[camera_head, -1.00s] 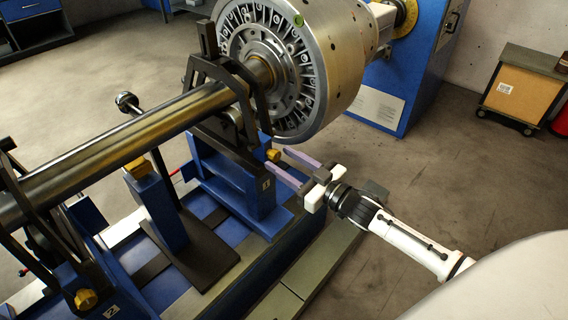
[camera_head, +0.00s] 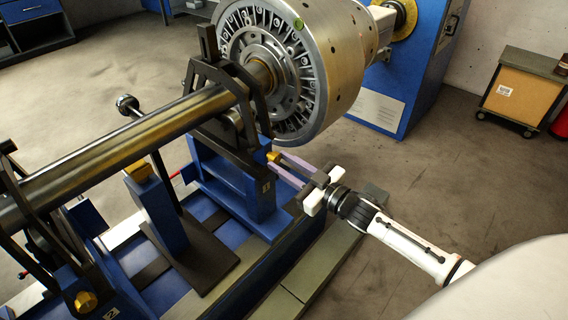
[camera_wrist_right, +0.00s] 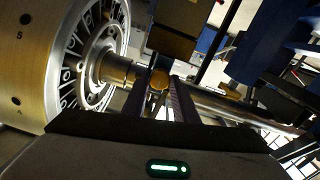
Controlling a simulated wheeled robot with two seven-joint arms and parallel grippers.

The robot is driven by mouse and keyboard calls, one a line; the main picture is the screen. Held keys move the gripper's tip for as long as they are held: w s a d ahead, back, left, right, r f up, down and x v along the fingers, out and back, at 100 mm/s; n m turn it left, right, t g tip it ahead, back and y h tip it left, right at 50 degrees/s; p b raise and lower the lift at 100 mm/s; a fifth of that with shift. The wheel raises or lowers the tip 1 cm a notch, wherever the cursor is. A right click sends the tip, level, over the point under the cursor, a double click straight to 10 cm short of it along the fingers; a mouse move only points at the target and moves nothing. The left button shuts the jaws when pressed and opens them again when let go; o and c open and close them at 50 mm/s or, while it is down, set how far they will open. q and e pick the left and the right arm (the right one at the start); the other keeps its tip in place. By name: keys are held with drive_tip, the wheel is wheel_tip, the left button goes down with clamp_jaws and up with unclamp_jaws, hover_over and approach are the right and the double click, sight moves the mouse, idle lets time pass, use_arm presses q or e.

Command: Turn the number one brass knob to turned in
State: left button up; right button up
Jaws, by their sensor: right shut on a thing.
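The number one brass knob (camera_head: 273,157) sticks out of the blue pedestal (camera_head: 232,185) that carries a small plate, its digit hard to read. My right gripper (camera_head: 277,161) comes in from the right, its two pale purple fingers on either side of the knob and shut on it. In the right wrist view the knob (camera_wrist_right: 159,80) shows between the dark fingers (camera_wrist_right: 160,98). Its stem is partly hidden, and its turn angle cannot be read. My left gripper is not in view.
A large bladed rotor (camera_head: 325,75) sits above and behind the knob on a long shaft (camera_head: 120,145). A second brass knob (camera_head: 85,301) is at lower left. A blue machine cabinet (camera_head: 405,85) stands behind. The floor at right is open around a wooden cart (camera_head: 525,92).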

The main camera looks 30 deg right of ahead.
drive_tip(key=shift+n, duration=1.2)
drive_tip(key=n, duration=0.5)
drive_tip(key=shift+n, duration=0.3)
drive_tip(key=n, duration=0.2)
drive_tip(key=shift+d+n, duration=0.1)
drive_tip(key=shift+n, duration=0.3)
drive_tip(key=n+b, duration=0.1)
drive_tip(key=n, duration=0.2)
drive_tip(key=shift+n+y, duration=0.3)
drive_tip(key=shift+y, duration=0.1)
drive_tip(key=shift+n+b, duration=0.4)
drive_tip(key=shift+n, duration=1.4)
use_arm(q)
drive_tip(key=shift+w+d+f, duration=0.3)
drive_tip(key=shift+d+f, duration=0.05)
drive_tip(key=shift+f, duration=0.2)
